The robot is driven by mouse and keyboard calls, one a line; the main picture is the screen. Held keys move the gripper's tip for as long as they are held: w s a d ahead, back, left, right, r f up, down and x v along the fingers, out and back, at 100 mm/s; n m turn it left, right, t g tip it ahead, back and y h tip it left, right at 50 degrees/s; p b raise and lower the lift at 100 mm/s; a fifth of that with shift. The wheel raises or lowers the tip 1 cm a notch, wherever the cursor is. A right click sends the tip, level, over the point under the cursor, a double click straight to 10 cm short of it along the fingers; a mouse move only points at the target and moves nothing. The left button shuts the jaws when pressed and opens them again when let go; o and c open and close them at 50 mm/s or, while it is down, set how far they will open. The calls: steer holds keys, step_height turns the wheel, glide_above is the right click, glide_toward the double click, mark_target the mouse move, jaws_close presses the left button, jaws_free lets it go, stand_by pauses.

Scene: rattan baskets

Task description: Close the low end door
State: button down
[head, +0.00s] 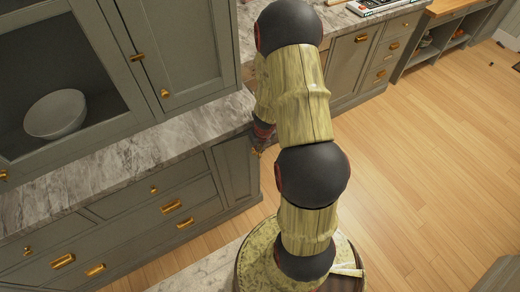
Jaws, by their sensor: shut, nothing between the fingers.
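A narrow grey-green door (233,168) is at the right end of the low cabinet, below the marble counter. It looks upright and near the cabinet front; I cannot tell if it stands slightly ajar. My gripper (259,149) is small and dark, by the door's upper right edge, just past the counter's corner. It is shut and empty. My arm covers part of the area to its right, and I cannot tell whether the gripper touches the door.
The low cabinet has several drawers with brass handles (171,207). Above the counter (110,160) hangs an upper cabinet with a glass door and a bowl (55,114) inside. More cabinets (350,68) stand at the back. The wooden floor (430,150) at right is clear.

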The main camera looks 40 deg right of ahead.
steer(key=shift+w, duration=0.1)
stand_by(0.3)
steer(key=shift+w+d+n+p, duration=0.4)
steer(key=shift+w+n+p, duration=0.1)
steer(key=shift+w+p, duration=0.15)
